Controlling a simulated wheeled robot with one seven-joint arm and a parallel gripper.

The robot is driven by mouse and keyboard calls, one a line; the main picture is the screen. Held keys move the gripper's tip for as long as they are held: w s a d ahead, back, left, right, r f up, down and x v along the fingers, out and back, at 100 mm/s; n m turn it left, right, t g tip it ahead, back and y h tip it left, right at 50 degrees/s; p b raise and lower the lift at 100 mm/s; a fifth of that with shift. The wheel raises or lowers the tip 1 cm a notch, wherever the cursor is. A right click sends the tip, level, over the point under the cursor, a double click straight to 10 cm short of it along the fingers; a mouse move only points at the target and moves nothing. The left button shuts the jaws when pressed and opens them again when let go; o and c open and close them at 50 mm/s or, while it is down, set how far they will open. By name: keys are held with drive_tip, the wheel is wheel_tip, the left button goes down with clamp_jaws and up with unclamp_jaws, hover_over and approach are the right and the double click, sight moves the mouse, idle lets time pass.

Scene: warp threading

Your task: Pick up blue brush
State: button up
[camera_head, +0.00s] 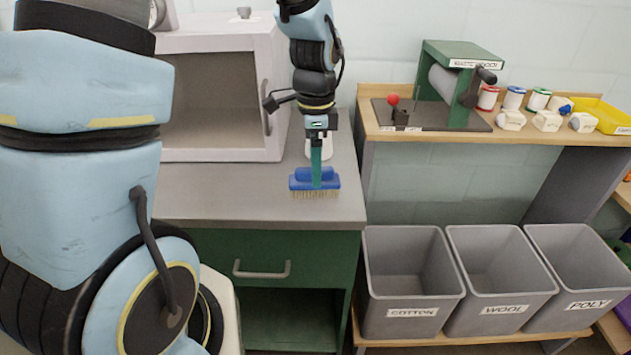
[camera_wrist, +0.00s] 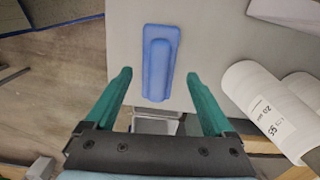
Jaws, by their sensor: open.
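The blue brush (camera_head: 300,181) sits on the grey counter top with its pale bristles down, near the counter's front edge. In the wrist view its blue back (camera_wrist: 160,65) shows from above, lined up between the two fingers. My gripper (camera_head: 316,184) points straight down at the brush, and a green finger overlaps the brush's middle in the head view. In the wrist view my gripper (camera_wrist: 159,76) is open, with one green finger to each side of the brush and gaps between. I cannot tell how far down the fingertips reach beside it.
A white open-fronted cabinet (camera_head: 278,90) stands left of my gripper on the counter (camera_head: 240,208). A shelf (camera_head: 380,137) with a green machine (camera_head: 452,112) and grey bins (camera_head: 410,290) are at right.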

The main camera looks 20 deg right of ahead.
drive_tip(key=shift+s+a+f+p, duration=0.15)
drive_tip(key=shift+f+p, duration=0.25)
drive_tip(key=shift+f, duration=1.85)
clamp_jaws()
